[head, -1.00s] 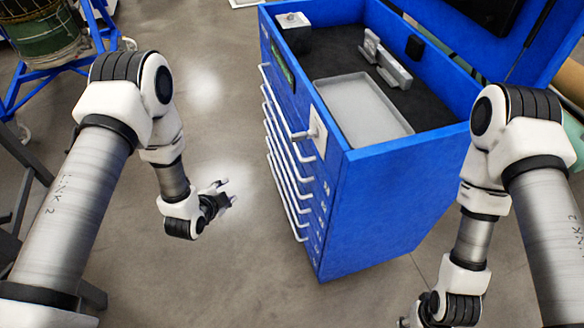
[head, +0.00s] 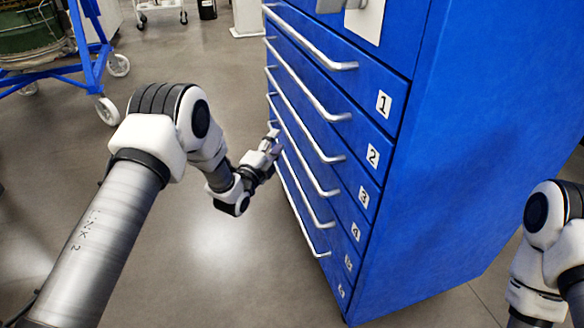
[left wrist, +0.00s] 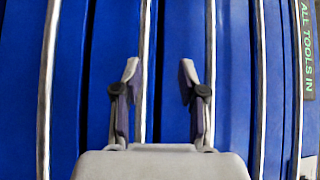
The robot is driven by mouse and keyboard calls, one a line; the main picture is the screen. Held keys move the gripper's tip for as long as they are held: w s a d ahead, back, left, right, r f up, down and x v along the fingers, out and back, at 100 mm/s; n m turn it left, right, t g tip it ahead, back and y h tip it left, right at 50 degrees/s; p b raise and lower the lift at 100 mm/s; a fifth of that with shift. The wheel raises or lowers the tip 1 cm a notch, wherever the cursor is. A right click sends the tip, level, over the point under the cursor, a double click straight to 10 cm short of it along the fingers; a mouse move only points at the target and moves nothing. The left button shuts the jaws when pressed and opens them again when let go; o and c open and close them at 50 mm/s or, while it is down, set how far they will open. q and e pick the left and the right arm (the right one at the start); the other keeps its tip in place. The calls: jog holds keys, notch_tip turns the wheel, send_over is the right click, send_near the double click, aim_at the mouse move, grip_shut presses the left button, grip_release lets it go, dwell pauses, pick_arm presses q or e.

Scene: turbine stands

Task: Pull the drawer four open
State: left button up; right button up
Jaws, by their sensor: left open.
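The blue cabinet (head: 450,160) shows numbered drawers with long silver handles. Drawer four (head: 355,231) carries the label 4, and its front looks flush with its neighbours, so it is shut. My left gripper (head: 274,140) is at the far-left part of the drawer fronts, close to the handles. In the left wrist view the left gripper (left wrist: 159,75) is open, its two fingers pointing at the fronts. One handle bar (left wrist: 146,45) runs between the fingers, nearer the left one; by count from the sign it looks like drawer four's. Contact cannot be told. My right gripper is out of view.
A blue wheeled stand (head: 95,60) with a green part is at the upper left. A white cart (head: 160,8) stands at the back. A sign (left wrist: 306,50) shows at the right in the left wrist view. The floor left of the cabinet is clear.

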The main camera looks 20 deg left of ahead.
aim_at(287, 131)
pick_arm(q)
jog(key=w+b, duration=0.1)
jog(key=w, duration=0.1)
jog(key=w+d+f+b, duration=0.1)
jog(key=w, duration=0.2)
jog(key=w+b, duration=0.2)
jog(key=shift+w+d+f, duration=0.15)
jog(key=shift+w, duration=0.15)
grip_shut()
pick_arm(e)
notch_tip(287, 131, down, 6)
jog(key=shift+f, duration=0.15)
